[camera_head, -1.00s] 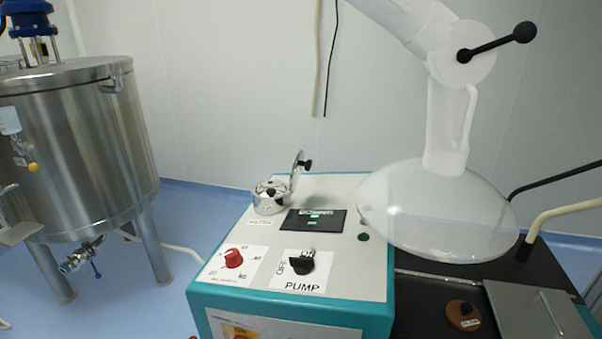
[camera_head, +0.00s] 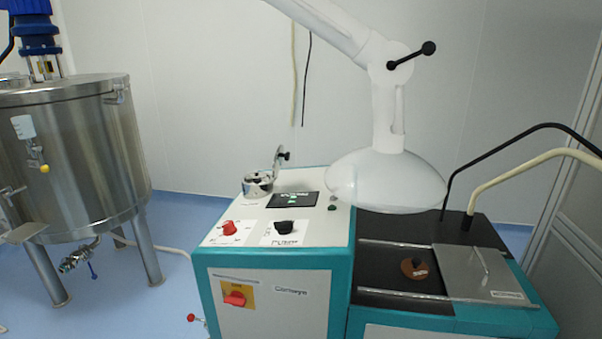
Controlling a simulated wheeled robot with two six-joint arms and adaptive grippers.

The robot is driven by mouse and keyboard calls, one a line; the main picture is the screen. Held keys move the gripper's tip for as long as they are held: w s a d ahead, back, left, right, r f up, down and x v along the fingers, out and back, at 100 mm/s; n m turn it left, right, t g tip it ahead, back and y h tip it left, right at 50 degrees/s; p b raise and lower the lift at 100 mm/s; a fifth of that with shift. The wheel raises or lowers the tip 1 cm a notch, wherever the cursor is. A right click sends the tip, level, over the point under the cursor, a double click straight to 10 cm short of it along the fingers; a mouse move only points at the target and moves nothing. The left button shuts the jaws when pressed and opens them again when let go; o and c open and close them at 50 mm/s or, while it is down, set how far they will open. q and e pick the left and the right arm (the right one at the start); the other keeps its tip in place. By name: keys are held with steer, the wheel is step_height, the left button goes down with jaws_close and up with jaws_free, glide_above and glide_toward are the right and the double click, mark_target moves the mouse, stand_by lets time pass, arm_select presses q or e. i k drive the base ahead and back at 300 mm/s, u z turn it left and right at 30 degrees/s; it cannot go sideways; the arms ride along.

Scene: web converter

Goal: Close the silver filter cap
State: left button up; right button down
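The silver filter (camera_head: 258,184) is a small round metal pot on the back left of the machine's white top. Its cap (camera_head: 277,162) stands upright, swung open on the right side of the pot, with a black knob (camera_head: 285,156) facing right. Neither of my grippers shows in the head view.
The teal and white machine (camera_head: 270,270) carries a red knob (camera_head: 229,228), a black pump knob (camera_head: 284,227) and a small display (camera_head: 293,199). A white extraction hood (camera_head: 386,180) hangs right of the filter. A steel tank (camera_head: 70,150) stands at left, with blue floor between.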

mark_target(280, 154)
steer(key=u, duration=0.5)
steer(key=i, duration=0.5)
steer(key=u, duration=0.4)
